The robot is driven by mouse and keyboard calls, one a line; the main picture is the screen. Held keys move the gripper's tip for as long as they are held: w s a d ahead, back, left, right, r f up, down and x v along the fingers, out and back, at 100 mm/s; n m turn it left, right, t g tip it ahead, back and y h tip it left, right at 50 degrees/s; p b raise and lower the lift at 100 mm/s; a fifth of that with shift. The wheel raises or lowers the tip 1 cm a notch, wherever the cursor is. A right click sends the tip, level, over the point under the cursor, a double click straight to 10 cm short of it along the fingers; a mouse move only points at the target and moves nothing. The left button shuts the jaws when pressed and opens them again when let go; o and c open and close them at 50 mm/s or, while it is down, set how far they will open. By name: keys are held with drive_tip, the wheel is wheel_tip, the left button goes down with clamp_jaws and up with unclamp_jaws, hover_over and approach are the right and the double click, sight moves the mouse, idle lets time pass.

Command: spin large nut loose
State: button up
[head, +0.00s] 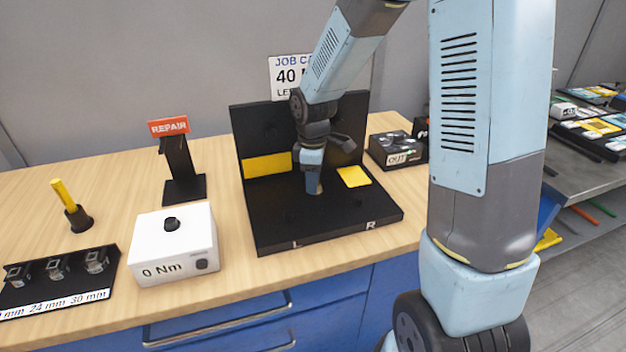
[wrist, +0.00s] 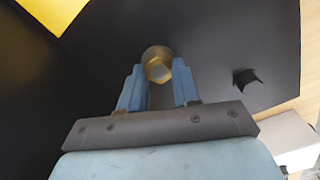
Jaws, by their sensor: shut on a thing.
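A brass-coloured hex nut with a round top (wrist: 157,64) sits between the two blue fingertips of my gripper (wrist: 158,74) in the wrist view. The fingers are shut on its sides. In the head view my gripper (head: 314,189) points down over the base of the black L-shaped fixture (head: 325,224), between the L and R marks. The nut is mostly hidden by the fingers there, and its thread or seat is not clear to see.
Yellow patches (head: 354,176) lie on the fixture. A white 0 Nm box (head: 174,246), a REPAIR stand (head: 180,163), a socket rack (head: 60,278) and a yellow-handled tool (head: 66,198) stand left. A black OUT box (head: 397,149) stands right. Bench between is clear.

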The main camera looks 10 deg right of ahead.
drive_tip(key=n, duration=0.4)
drive_tip(key=shift+s+n, duration=0.1)
drive_tip(key=shift+n, duration=0.2)
idle(0.3)
drive_tip(key=o, duration=1.1)
drive_tip(key=shift+c, duration=0.2)
wheel_tip(320, 180, up, 14)
drive_tip(key=shift+f, duration=0.2)
